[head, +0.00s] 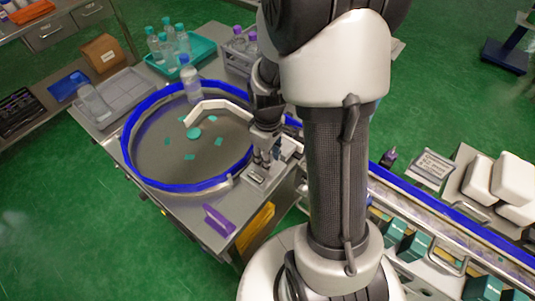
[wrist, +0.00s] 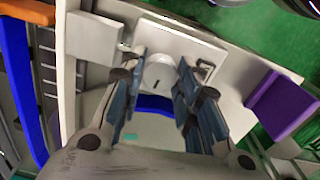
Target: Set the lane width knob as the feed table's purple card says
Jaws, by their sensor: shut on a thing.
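The lane width knob (wrist: 160,73) is a pale round knob with a dark mark, on a light plate (wrist: 180,35) in the wrist view. My gripper (wrist: 159,80) has one finger on each side of it and is shut on it. In the head view my gripper (head: 270,155) points down at the plate (head: 258,175) beside the round feed table (head: 165,165); the knob is hidden there. The purple card (head: 219,220) stands at the feed table's front edge, and it also shows at the right in the wrist view (wrist: 283,107). I cannot read any writing on it.
A blue rim (head: 128,150) rings the feed table, with a clear bottle (head: 190,80) at its back and teal pieces on it. A conveyor with a blue rail (head: 440,215) runs off to the right. A grey block (wrist: 93,38) sits left of the knob.

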